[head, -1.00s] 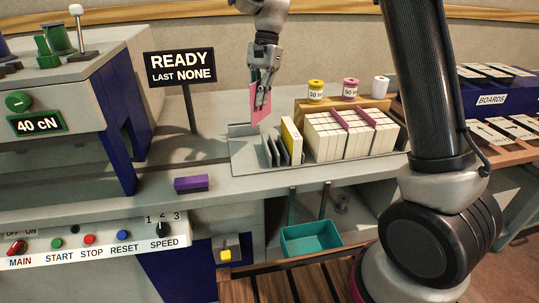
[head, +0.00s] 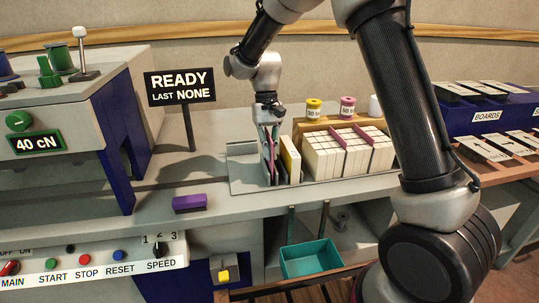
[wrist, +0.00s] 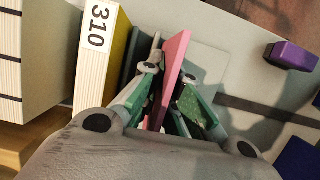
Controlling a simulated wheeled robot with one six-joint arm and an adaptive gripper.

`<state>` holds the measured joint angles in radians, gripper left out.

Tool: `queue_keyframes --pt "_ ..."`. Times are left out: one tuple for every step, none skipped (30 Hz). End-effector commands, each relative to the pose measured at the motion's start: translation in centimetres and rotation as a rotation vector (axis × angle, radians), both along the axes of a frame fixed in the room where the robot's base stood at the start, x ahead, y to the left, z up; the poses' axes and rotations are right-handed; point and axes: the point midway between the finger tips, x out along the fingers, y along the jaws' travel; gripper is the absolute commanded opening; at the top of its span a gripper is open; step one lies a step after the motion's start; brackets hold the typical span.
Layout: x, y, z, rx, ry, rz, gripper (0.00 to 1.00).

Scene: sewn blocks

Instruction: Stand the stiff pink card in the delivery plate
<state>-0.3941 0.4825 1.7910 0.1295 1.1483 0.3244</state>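The pink card (head: 271,137) stands upright, slightly tilted, at the left end of the grey plate (head: 241,158), beside the plate's upright grey dividers. In the wrist view the card (wrist: 176,52) runs between the two fingers of my gripper (wrist: 170,74). My gripper (head: 268,128) points down over the left end of the plate and appears shut on the card, with green pads close on both sides. The card's lower edge is hidden by the fingers and dividers, so I cannot tell whether it touches the plate floor.
A yellow-covered block (head: 290,158) marked 310 and white page blocks (head: 324,142) stand right of the card. Spools (head: 313,107) stand behind. A purple block (head: 189,204) lies on the bench front left. A teal bin (head: 310,262) sits below. The READY sign (head: 180,87) stands back left.

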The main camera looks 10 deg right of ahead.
Motion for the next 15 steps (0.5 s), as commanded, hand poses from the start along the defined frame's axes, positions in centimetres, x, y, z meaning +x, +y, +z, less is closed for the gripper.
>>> queue_keyframes --pt "-0.06 -0.03 -0.79 -0.001 0.003 -0.001 0.00" --pt "-0.03 -0.02 -1.11 -0.001 0.002 -0.001 0.00" --pt "-0.03 -0.01 -1.36 0.000 0.001 -0.001 0.00" --pt "-0.02 0.00 -1.41 0.000 0.001 0.000 0.00" --pt "-0.01 0.00 -1.39 0.000 0.000 0.000 0.00" --pt "0.00 0.00 -1.36 0.000 0.000 0.000 0.00" --pt "0.00 0.00 -1.35 0.000 0.000 -0.001 0.00" --pt "0.00 0.00 -1.35 0.000 0.000 0.000 0.00" --pt "0.00 0.00 -1.35 0.000 0.000 -0.001 0.00" --pt "-0.01 0.00 -1.37 0.000 0.000 -0.001 0.00" --pt "-0.01 0.00 -1.43 0.000 0.000 -0.001 0.00" --pt "-0.02 0.00 -1.54 0.000 0.001 -0.001 0.00" --pt "-0.03 -0.01 -1.65 0.000 0.001 -0.001 0.00" --pt "-0.01 0.00 -1.60 0.000 0.000 -0.001 0.09" --pt "-0.01 0.00 -1.59 0.000 0.000 -0.001 0.17"
